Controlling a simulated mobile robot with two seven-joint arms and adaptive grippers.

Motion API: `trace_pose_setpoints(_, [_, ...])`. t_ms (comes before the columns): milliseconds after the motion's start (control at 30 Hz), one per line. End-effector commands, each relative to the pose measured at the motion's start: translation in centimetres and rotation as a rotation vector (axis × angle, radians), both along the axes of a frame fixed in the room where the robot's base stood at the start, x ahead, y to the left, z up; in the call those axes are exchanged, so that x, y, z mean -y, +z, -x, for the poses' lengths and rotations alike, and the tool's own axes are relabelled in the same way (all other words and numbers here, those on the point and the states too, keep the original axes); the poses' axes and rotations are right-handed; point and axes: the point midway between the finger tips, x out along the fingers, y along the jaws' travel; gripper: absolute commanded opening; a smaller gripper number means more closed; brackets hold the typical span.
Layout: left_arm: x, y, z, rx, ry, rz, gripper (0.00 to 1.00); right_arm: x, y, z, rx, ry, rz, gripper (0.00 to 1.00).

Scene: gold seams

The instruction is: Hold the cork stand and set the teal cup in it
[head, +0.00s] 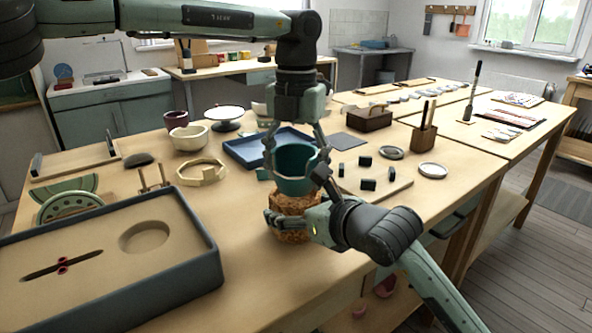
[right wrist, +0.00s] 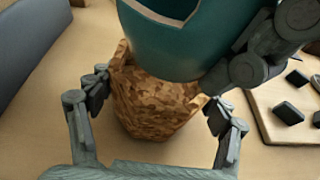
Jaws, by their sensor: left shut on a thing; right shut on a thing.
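The teal cup (head: 296,183) is upright right above the cork stand (head: 292,203), a rough speckled brown holder. My left gripper (head: 295,160) comes from above and is shut on the cup, a finger on either side. In the right wrist view the cup (right wrist: 172,50) has a pale-edged notch and covers part of the stand's top; one left finger shows beside it. I cannot tell whether the cup rests inside the stand (right wrist: 150,103). My right gripper (right wrist: 157,103) is shut on the stand, fingers on both sides, low over the table.
A blue tray (head: 240,153) lies behind the cup. A board (head: 392,187) with several dark blocks is to the right. A large box with a round recess (head: 185,222) fills the front left. A cream ring (head: 203,172) and bowls stand behind it.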

Motion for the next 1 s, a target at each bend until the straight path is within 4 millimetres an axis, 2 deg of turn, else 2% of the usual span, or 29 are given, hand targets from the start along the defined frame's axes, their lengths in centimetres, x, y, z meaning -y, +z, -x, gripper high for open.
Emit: trace_pose_setpoints(1000, [0.00,-0.65,-0.03,0.002,0.000,0.001,0.43,0.00,-0.05,0.01,-0.001,0.000,0.001,0.46])
